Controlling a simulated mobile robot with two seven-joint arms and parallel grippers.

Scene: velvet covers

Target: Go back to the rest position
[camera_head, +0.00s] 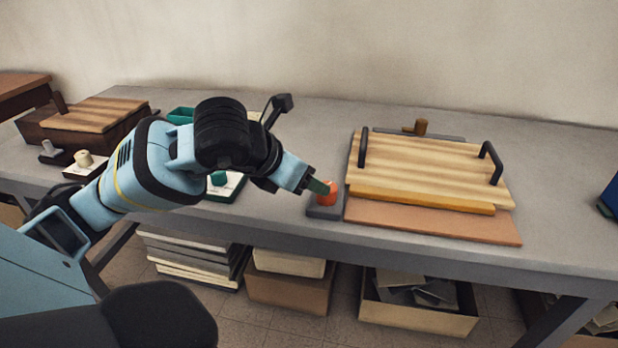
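My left arm comes in from the left and reaches over the grey table (420,250). My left gripper (317,186) is at the red-orange knob (328,197) on a small grey base (325,212). The fingertips overlap the knob's upper left in the picture; I cannot tell whether they touch it. The gripper is seen edge-on and small, so I cannot tell whether it is open or shut. My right gripper is not in view.
A striped wooden board (420,165) with two black handles lies right of the knob. A wooden box (75,125) and a small white box with a knob (84,162) stand at left. A green-topped device (220,185) is partly hidden by my arm. Cartons (420,318) stand below.

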